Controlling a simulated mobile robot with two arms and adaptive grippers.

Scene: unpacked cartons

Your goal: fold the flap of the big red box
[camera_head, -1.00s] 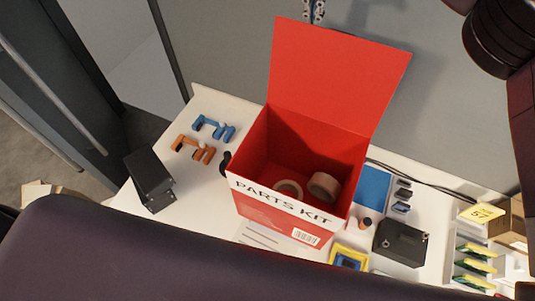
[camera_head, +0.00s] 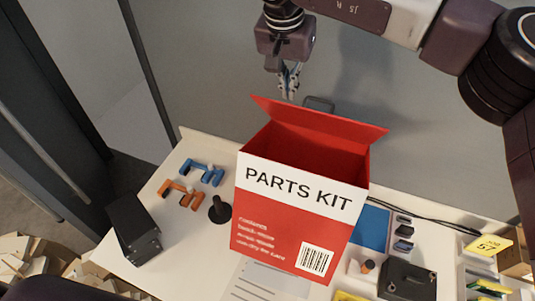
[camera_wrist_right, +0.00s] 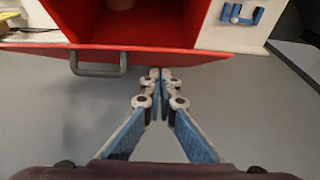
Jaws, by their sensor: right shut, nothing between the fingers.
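The big red box (camera_head: 265,228), labelled PARTS KIT, stands on the white table with its top open. Its flap (camera_head: 345,122) is at the back edge, strongly foreshortened, and seems to lean outward, away from the opening. A grey handle (camera_head: 319,103) shows by the flap's outer edge, and also in the right wrist view (camera_wrist_right: 99,69). My right gripper (camera_head: 289,88) is behind the box, close to the flap's edge. In the right wrist view its fingertips (camera_wrist_right: 160,76) are together and empty, just off the flap (camera_wrist_right: 170,56). My left gripper is out of view.
Blue (camera_head: 202,171) and orange (camera_head: 181,193) clamp-like parts and a black box (camera_head: 133,228) are on the left. A blue panel (camera_head: 371,227), a dark case (camera_head: 407,280) and a yellow tag (camera_head: 488,244) are on the right. Behind the box is a grey wall.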

